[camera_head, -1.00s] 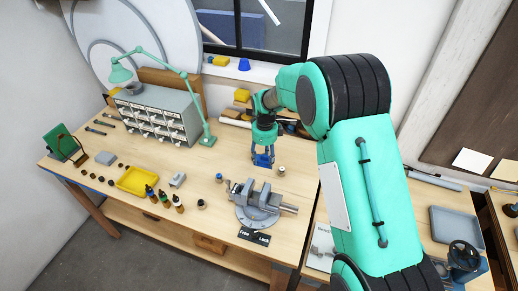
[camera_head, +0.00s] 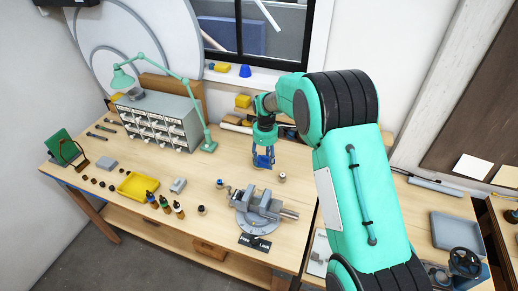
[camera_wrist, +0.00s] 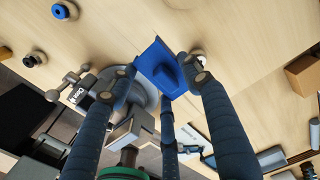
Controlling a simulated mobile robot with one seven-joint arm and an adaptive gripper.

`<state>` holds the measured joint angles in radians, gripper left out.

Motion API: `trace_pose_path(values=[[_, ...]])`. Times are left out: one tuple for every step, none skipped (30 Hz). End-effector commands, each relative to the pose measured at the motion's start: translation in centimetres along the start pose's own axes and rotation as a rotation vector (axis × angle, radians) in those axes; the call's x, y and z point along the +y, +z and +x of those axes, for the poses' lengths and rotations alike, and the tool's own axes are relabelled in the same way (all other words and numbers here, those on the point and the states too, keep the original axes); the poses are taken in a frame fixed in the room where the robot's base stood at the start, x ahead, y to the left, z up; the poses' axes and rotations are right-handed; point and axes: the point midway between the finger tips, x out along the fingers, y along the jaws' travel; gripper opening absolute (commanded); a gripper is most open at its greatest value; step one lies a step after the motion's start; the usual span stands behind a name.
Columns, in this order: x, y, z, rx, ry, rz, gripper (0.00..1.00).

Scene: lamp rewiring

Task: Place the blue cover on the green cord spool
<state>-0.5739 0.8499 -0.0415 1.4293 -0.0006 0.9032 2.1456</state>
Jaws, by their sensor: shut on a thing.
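The blue cover (camera_wrist: 163,68) is a blue, roughly square piece with a raised rounded middle. In the wrist view it sits at the tips of my fingers. My gripper (camera_head: 263,163) is shut on it above the bench, behind the grey vise (camera_head: 258,208). In the head view the cover is small and partly hidden by the fingers. I cannot pick out the green cord spool for sure. A green upright panel with a dark loop (camera_head: 62,148) stands at the bench's far left, but I cannot tell whether it is a spool.
A small pale cylinder (camera_head: 282,177) stands just right of my gripper. A drawer cabinet (camera_head: 160,124) and green lamp (camera_head: 122,78) are at the back left. A yellow tray (camera_head: 138,186) and several small bottles stand at the front left. Bare wood lies behind the vise.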

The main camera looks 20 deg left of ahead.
Motion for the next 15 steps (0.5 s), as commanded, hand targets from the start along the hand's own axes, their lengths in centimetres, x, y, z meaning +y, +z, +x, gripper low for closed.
trace_pose_path(values=[[-0.6,0.4,0.0,-0.001,-0.001,0.000,0.21],[-0.9,0.6,0.0,-0.001,-0.001,0.000,0.21],[-1.2,0.8,0.1,0.000,0.000,0.000,0.21],[-1.6,1.0,0.1,0.000,0.000,0.000,0.21],[-1.9,1.1,0.2,0.000,0.000,0.000,0.21],[-2.2,1.4,0.3,0.000,0.000,0.000,0.21],[-2.5,1.6,0.2,-0.001,-0.001,0.000,0.21],[-2.8,1.8,0.2,-0.001,-0.001,0.000,0.21],[-3.2,1.9,0.3,0.000,0.000,0.000,0.21],[-3.4,2.1,0.4,0.000,0.000,0.000,0.21],[-3.7,2.3,0.4,0.000,-0.001,0.000,0.21],[-4.1,2.5,0.5,0.000,0.000,0.000,0.21],[-4.4,2.7,0.5,0.000,-0.001,0.000,0.21],[-4.7,2.9,0.4,-0.001,-0.001,0.000,0.21],[-5.0,3.1,0.5,0.000,0.000,0.000,0.21]])
